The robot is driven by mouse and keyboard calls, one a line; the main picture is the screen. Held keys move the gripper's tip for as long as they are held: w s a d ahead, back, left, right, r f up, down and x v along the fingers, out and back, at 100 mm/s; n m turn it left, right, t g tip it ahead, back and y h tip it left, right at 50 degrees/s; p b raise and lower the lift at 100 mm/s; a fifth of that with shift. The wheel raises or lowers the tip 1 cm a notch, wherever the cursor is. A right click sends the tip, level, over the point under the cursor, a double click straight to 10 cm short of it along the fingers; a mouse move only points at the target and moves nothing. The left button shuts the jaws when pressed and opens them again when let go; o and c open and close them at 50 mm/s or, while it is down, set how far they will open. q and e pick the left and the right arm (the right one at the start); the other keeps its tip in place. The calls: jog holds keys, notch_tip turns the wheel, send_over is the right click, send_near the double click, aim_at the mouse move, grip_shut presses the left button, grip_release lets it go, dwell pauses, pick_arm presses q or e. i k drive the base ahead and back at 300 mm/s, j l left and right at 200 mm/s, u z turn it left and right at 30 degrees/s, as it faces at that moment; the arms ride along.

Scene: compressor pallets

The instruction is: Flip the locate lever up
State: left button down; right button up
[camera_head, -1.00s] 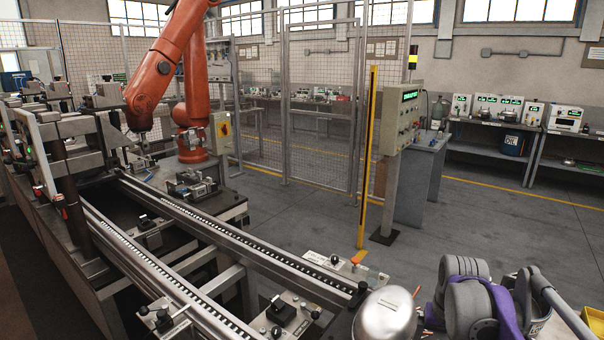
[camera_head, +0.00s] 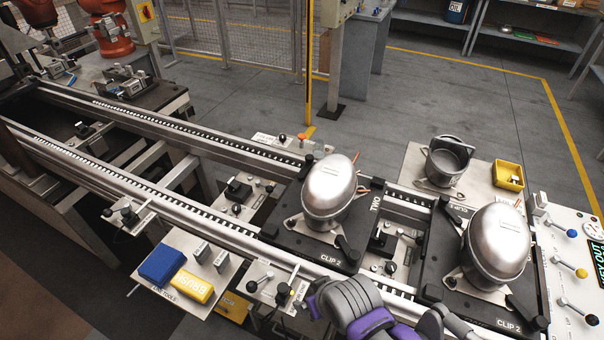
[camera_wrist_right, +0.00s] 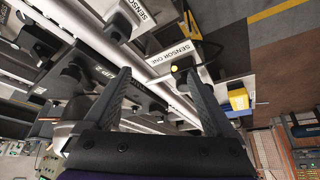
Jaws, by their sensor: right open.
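Small plates with black-knobbed levers line the conveyor in the head view. One lever (camera_head: 253,286) is on a plate at the front rail, another (camera_head: 128,212) is farther left on the same rail. I cannot read a locate label on any of them, so I cannot tell which is the locate lever. In the right wrist view my right gripper (camera_wrist_right: 158,76) is open and empty, its fingers spread below a plate labelled SENSOR ONE (camera_wrist_right: 160,60). My right arm, grey and purple, enters the head view from the bottom. My left gripper is out of view.
Two black pallets carry silver compressors, one in the middle (camera_head: 330,190) and one at the right (camera_head: 496,245). A panel (camera_head: 575,230) with coloured-knob levers stands at the far right.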

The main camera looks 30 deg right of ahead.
aim_at(580, 273)
jog(key=z, duration=3.05)
jog(key=i+l+u, duration=0.6)
jog(key=k+j, duration=0.05)
jog(key=k, duration=0.05)
